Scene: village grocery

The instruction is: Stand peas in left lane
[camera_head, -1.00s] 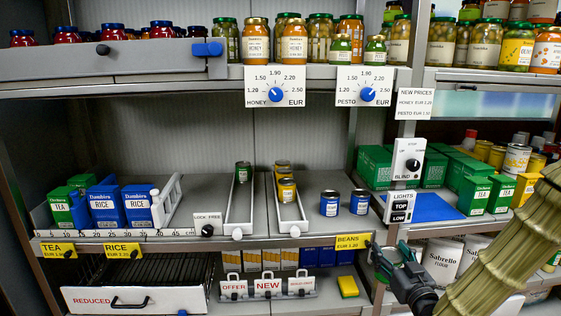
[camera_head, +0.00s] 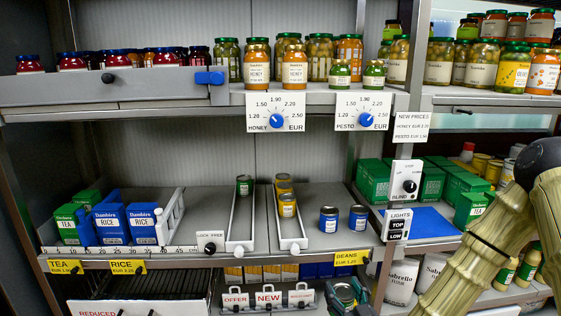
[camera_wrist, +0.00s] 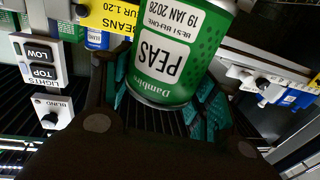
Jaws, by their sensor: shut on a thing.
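My gripper (camera_wrist: 165,105) is shut on a green peas can (camera_wrist: 178,50), whose label reads upside down in the wrist view. In the head view my gripper (camera_head: 347,294) is low, at the bottom edge, below and right of the lanes, in front of the lower shelf. The left lane (camera_head: 239,225) is a narrow white-edged tray on the middle shelf, with one green can (camera_head: 244,185) at its back. The right lane (camera_head: 291,236) beside it holds yellow-topped cans (camera_head: 286,199) in a row. The left lane's front part is bare.
Two blue cans (camera_head: 329,220) stand right of the lanes. A lock knob (camera_head: 210,243) sits left of the left lane's front. A yellow beans tag (camera_head: 351,258) hangs on the shelf edge. Tea and rice boxes (camera_head: 110,225) stand left. The upper shelf with price dials overhangs the lanes.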

